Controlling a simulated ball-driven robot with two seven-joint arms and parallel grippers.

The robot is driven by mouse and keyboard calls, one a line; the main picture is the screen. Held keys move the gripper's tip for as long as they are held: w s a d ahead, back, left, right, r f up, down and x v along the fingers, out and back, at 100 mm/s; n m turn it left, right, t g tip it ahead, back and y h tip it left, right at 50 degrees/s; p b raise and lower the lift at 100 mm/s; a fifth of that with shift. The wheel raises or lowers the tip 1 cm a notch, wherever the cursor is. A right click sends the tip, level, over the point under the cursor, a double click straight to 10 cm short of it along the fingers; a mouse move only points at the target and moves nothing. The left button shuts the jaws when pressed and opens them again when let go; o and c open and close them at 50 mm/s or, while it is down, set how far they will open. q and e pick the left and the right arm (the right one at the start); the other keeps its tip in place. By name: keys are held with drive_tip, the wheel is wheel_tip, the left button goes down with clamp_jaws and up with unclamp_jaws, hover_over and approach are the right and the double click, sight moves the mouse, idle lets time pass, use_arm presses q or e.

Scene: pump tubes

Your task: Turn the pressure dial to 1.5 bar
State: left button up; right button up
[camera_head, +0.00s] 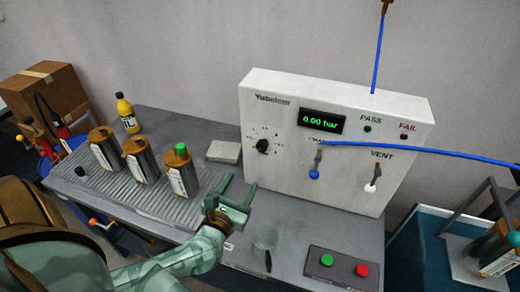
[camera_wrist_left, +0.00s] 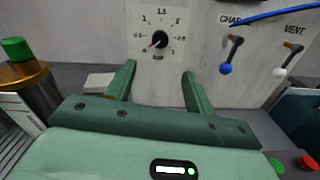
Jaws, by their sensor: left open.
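The pressure dial is a black knob (camera_head: 262,146) on the left part of the white test panel (camera_head: 222,120). In the left wrist view the dial (camera_wrist_left: 159,39) has a ring of numbers, with 1.5 at the top, and its red pointer points to the lower left. The green display (camera_head: 321,121) reads 0.00 bar. My left gripper (camera_head: 238,186) is open and empty, in front of the panel and below the dial, apart from it. In the left wrist view its two fingers (camera_wrist_left: 158,85) point toward the panel, either side below the dial. My right gripper does not show.
A blue-tipped charge lever (camera_head: 314,172) and a white-tipped vent lever (camera_head: 371,186) sit right of the dial, with a blue hose (camera_head: 420,154) crossing there. Several metal canisters (camera_head: 145,163) stand at left. Green (camera_head: 326,260) and red (camera_head: 362,270) buttons are in front.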

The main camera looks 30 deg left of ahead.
sight(261, 149)
use_arm(q)
drive_tip(key=x, duration=1.3)
drive_tip(key=shift+w, duration=0.35)
drive_tip(key=c, duration=1)
